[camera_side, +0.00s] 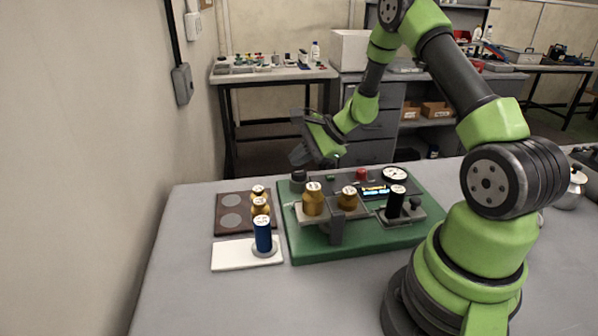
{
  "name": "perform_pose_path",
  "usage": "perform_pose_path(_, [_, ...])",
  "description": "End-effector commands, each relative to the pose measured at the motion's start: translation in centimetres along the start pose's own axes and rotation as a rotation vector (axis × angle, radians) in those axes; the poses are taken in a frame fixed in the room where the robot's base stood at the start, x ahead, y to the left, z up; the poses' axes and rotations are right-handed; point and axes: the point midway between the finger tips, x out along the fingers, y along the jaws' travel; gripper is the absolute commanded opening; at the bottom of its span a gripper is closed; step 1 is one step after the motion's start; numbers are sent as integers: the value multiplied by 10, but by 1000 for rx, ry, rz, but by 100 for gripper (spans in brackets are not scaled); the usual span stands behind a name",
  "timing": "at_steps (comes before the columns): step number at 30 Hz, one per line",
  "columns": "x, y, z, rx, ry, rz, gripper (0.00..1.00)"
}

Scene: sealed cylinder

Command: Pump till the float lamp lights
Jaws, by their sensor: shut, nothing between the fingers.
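A green board (310,244) lies on the grey table and carries the test rig. On it are two brass-coloured cylinders, at the left (313,202) and the middle (348,199), and a black cylinder (396,202) at the right. Behind them sit a dark knob (298,177), a small green piece (330,178), a red knob (362,174), a lit blue display (375,191) and a round white dial (394,175). I cannot tell which part is the float lamp or whether it is lit. My gripper (336,160) is shut and empty above the board's back edge.
A brown tray (229,228) with brass weights (260,205) lies left of the board. A blue cylinder (263,236) stands on a white plate (229,256) in front of it. The table's front left (200,300) is clear. A metal pot (572,190) stands far right.

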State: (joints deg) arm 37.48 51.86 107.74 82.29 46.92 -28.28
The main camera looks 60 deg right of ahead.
Motion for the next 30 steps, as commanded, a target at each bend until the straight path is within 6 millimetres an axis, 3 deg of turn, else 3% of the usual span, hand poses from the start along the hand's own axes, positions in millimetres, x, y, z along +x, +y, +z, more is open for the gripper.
perform_pose_path(30, [6, 4, -4, 1, 0, 0, 0])
